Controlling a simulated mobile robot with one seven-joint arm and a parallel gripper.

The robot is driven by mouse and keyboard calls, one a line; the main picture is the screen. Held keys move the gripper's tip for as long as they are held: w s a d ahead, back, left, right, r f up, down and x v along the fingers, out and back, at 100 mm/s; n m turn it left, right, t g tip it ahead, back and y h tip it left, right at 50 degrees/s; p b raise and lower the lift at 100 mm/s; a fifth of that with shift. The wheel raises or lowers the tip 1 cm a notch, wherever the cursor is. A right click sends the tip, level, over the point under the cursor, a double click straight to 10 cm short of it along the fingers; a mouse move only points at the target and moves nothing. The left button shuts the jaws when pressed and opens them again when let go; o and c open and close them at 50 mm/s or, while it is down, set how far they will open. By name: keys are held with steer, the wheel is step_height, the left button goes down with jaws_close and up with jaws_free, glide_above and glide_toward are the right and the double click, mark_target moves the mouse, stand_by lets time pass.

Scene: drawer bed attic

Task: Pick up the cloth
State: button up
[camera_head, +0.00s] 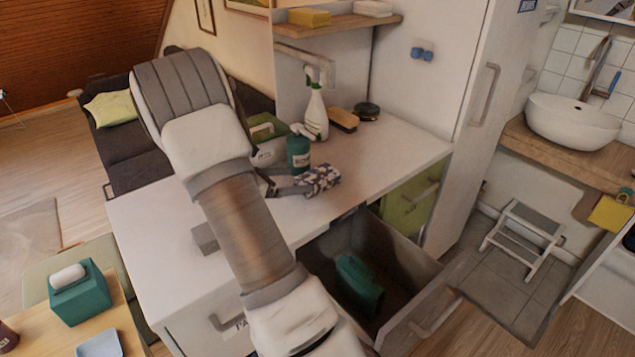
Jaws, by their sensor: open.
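The cloth (324,177) is a small crumpled piece with a dark and white pattern, lying on the white countertop (385,150). My gripper (298,183) is open just to the left of the cloth, low over the countertop, with its fingers pointing at it. The fingertips are right at the cloth's left edge; whether they touch it I cannot tell. My arm crosses the middle of the view and hides part of the counter and part of the gripper.
A teal bottle (298,153) stands close behind my gripper. A white spray bottle (316,112) and a brush (343,120) are further back. An open drawer (410,254) below holds a teal object (358,283). The countertop right of the cloth is clear.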

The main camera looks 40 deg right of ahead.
mark_target(309, 179)
steer(key=b+x, duration=0.1)
steer(key=x, duration=0.7)
steer(key=shift+w+f, duration=0.15)
steer(key=c, duration=1.3)
steer(key=shift+o, duration=0.2)
steer(key=shift+r+p, duration=0.5)
steer(key=shift+r, duration=1.5)
steer(key=s+d+r, duration=0.7)
steer(key=s+d, duration=0.1)
steer(key=shift+d+p, duration=0.15)
steer(key=shift+p, duration=0.3)
steer(key=shift+s, duration=0.1)
